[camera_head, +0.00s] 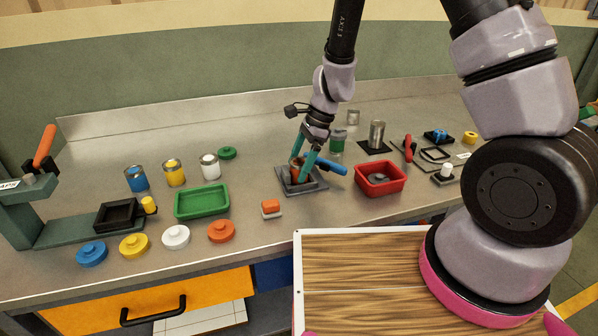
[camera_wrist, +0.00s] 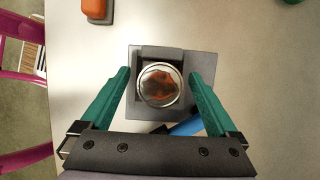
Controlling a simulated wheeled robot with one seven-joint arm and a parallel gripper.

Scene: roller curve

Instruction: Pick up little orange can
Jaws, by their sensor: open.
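The little orange can (camera_head: 297,170) stands in a dark square holder (camera_head: 315,184) near the middle of the bench. In the wrist view the can (camera_wrist: 160,85) shows from above, with a silver rim and an orange-brown inside, seated in the grey holder (camera_wrist: 150,122). My gripper (camera_head: 304,165) is around the can from above. Its teal fingers are open, one on each side of the can, with a gap on both sides in the wrist view (camera_wrist: 160,80). The fingers partly hide the can in the head view.
A blue handle (camera_head: 333,167) lies close beside the holder. A red tray (camera_head: 380,189) is to the right, a green tray (camera_head: 202,211) to the left. An orange block (camera_head: 271,208) sits in front. Blue, yellow and white cans (camera_head: 209,166) stand at the left.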

